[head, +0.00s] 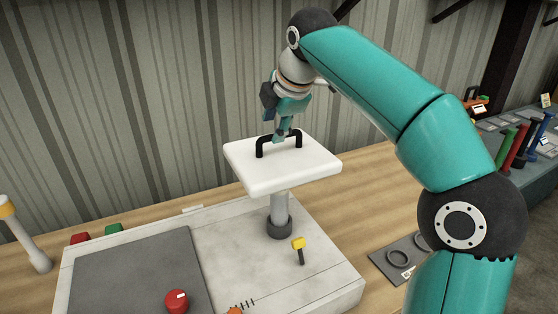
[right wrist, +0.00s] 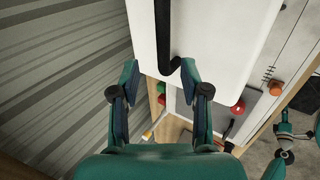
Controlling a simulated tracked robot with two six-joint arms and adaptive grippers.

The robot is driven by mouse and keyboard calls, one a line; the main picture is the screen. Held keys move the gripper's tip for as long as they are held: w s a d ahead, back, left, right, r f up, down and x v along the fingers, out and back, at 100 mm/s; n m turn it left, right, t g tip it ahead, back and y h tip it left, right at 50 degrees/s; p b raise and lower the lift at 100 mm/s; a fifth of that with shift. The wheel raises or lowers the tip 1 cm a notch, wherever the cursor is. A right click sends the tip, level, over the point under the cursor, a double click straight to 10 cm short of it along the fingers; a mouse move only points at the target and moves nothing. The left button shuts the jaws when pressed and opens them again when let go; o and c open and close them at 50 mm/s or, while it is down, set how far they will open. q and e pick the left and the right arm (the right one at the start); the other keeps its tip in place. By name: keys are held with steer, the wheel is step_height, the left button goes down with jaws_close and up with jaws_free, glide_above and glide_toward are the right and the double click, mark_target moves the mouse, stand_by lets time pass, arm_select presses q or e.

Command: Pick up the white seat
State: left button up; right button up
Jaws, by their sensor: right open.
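The white seat (head: 245,163) is a flat, rounded white slab with a black bar handle (head: 261,146) on top. It sits level on a grey post (head: 279,206) that stands on the pale hull panel. My right gripper (head: 281,136) points down at the handle from above. In the right wrist view the white seat (right wrist: 228,38) fills the upper middle. There the open fingers of my right gripper (right wrist: 160,75) are apart, with the black handle (right wrist: 165,30) between and just beyond the tips. Contact cannot be told. Part of my left arm (right wrist: 285,150) shows at the lower right; its jaws are unclear.
The pale hull panel (head: 328,266) carries a red knob (head: 176,301) and a yellow-topped lever (head: 299,248). A white post with a yellow top (head: 25,235) stands at the left. A dark tray with rings (head: 397,257) lies at the right. A corrugated wall (head: 130,100) is behind.

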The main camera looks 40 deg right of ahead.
mark_target(280, 154)
steer(key=shift+d+f, duration=0.25)
steer(key=shift+f, duration=0.25)
steer(key=x, duration=0.4)
steer(key=shift+d+f, duration=0.2)
steer(key=shift+d, duration=0.05)
jaws_close()
steer(key=shift+r, duration=0.15)
